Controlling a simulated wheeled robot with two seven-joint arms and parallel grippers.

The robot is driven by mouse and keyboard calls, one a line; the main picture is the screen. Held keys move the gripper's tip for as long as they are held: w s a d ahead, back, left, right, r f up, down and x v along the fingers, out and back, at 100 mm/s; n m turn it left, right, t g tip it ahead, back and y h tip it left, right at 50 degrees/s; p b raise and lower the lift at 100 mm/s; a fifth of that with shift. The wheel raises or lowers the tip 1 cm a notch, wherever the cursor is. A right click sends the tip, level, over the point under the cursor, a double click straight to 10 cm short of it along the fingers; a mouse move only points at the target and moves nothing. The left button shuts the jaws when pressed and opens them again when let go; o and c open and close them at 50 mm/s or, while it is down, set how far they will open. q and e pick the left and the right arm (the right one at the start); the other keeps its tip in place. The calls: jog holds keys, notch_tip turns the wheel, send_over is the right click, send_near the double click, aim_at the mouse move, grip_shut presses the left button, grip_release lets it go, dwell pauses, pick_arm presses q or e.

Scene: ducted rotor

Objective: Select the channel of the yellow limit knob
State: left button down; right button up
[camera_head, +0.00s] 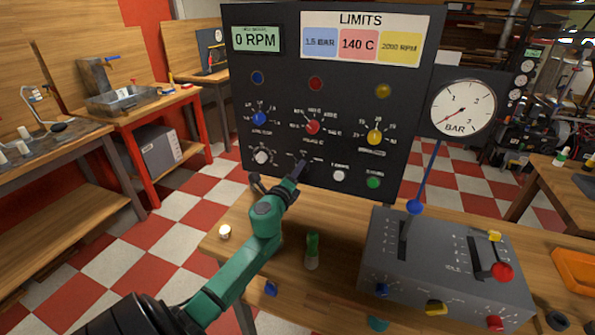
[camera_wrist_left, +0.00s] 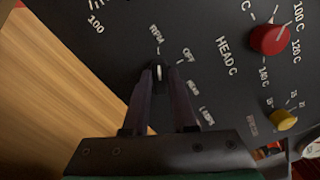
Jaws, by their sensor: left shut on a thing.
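The black panel (camera_head: 270,95) stands upright on the bench. Its yellow limit knob (camera_head: 375,137) is at the right of a row with a blue knob (camera_head: 259,118) and a red knob (camera_head: 313,127). The yellow knob also shows at the right of the left wrist view (camera_wrist_left: 284,119). My left gripper (camera_head: 301,166) is at the panel, below the red knob. In the left wrist view its fingers (camera_wrist_left: 160,88) are shut on a small dark selector knob (camera_wrist_left: 159,71) with a white mark. Labels such as RPM and OFF surround it; the mark points roughly toward RPM. My right gripper is not in view.
A LIMITS card (camera_head: 360,38) shows 1.5 BAR, 140 C and 2000 RPM. The display (camera_head: 256,39) reads 0 RPM. A white button (camera_head: 338,175) and a green button (camera_head: 374,183) are right of my gripper. A grey lever box (camera_head: 440,262) stands in front of the panel.

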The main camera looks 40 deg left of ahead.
pick_arm(q)
jog(key=c, duration=0.7)
grip_release()
jog(key=b+v, duration=0.1)
jog(key=v, duration=1.3)
jog(key=shift+s+d+b, duration=0.15)
jog(key=shift+s+b, duration=0.1)
jog(key=shift+b, duration=0.05)
jog(key=shift+f, duration=0.1)
